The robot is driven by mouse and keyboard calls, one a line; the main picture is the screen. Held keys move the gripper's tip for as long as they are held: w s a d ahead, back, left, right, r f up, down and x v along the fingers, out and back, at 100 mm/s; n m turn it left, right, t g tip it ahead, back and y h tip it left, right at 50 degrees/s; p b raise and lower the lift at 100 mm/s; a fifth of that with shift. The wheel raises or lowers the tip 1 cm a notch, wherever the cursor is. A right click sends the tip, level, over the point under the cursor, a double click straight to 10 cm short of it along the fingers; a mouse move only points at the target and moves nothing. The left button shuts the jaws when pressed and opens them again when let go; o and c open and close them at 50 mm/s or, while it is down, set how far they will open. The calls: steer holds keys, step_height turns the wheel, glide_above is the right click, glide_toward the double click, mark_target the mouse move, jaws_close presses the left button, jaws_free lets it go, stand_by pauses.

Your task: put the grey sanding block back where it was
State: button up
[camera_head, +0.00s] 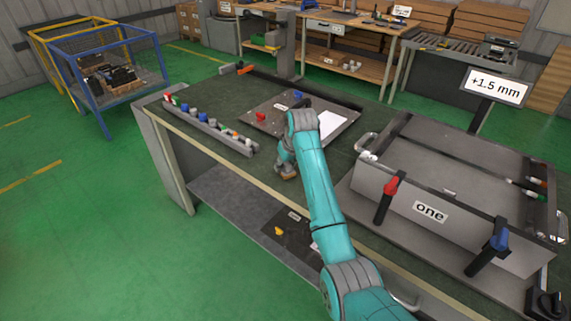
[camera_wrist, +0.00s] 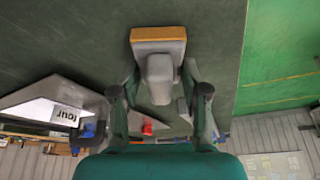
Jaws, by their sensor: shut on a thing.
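The grey sanding block (camera_wrist: 158,40) shows in the wrist view with a brown, wood-like edge and a grey grip pointing toward me. My gripper (camera_wrist: 162,88) is shut on it, one finger on either side of the grip. In the head view my gripper (camera_head: 287,168) is low over the left front part of the dark green bench top (camera_head: 235,100). I cannot tell whether the block touches the bench. My arm hides part of the bench.
A rail (camera_head: 210,128) of several small coloured parts lies left of my gripper. A dark plate (camera_head: 270,107) with red and blue pieces lies behind it. A large metal box (camera_head: 450,185) marked "one", with red and blue clamps, stands right. Green bench top is bare around my gripper.

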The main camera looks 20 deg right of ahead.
steer(key=shift+f, duration=0.1)
steer(key=o, duration=1.1)
steer(key=v, duration=1.2)
steer(key=shift+s, duration=0.1)
